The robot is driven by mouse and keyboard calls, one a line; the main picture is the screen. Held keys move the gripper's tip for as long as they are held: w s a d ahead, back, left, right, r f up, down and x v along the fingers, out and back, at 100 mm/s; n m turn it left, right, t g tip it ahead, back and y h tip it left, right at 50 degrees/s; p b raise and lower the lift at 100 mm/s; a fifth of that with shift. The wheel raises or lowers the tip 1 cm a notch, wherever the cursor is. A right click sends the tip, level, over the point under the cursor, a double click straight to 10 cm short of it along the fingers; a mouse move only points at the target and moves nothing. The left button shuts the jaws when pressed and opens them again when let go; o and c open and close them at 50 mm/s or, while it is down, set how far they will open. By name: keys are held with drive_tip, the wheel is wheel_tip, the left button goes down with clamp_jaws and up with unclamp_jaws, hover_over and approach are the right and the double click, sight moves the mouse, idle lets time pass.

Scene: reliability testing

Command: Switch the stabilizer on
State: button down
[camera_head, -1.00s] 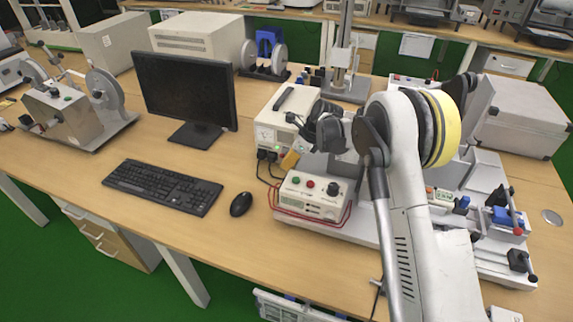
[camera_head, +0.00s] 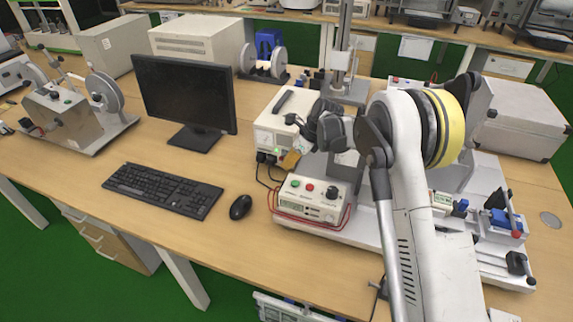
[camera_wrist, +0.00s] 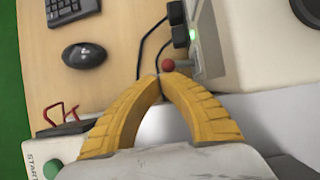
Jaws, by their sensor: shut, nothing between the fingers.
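The stabilizer is most likely the white box with a dark top handle and a front meter (camera_head: 267,137), behind the small control box. It also fills the upper right of the wrist view (camera_wrist: 255,45), where a green light glows on its front beside black plugs. A small red-tipped part (camera_wrist: 168,65), apparently a switch lever, sits on that front just beyond my fingertips. My gripper (camera_wrist: 158,80) has yellow fingers closed together at the tips, with nothing between them. In the head view my gripper (camera_head: 290,160) is in front of the box's lower front. Whether it touches the red tip, I cannot tell.
A small control box (camera_head: 308,200) with green and red buttons and red cables stands just in front. A mouse (camera_head: 240,206), keyboard (camera_head: 162,190) and monitor (camera_head: 187,95) are to the left. A test rig with blue clamps (camera_head: 507,222) lies right. Bare desk surrounds the mouse.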

drive_tip(key=v, duration=1.2)
drive_tip(key=shift+s, duration=0.1)
drive_tip(key=s+d+r+n+t+h, duration=0.1)
drive_tip(key=s+d+r+n, duration=0.35)
drive_tip(key=s+r, duration=0.3)
drive_tip(key=s+d+r+n+t+h, duration=0.25)
drive_tip(key=s+r+n, duration=0.35)
drive_tip(key=s, duration=0.3)
drive_tip(key=s+d+f+n+t+h, duration=0.1)
drive_tip(key=s+d+f+n, duration=0.1)
drive_tip(key=s+n, duration=0.4)
drive_tip(key=s+d+f+n+t+h, duration=0.1)
drive_tip(key=s+d+n, duration=0.3)
drive_tip(key=s, duration=1)
drive_tip(key=shift+d+f+n, duration=0.35)
drive_tip(key=shift+d+n, duration=0.05)
drive_tip(key=shift+n, duration=0.45)
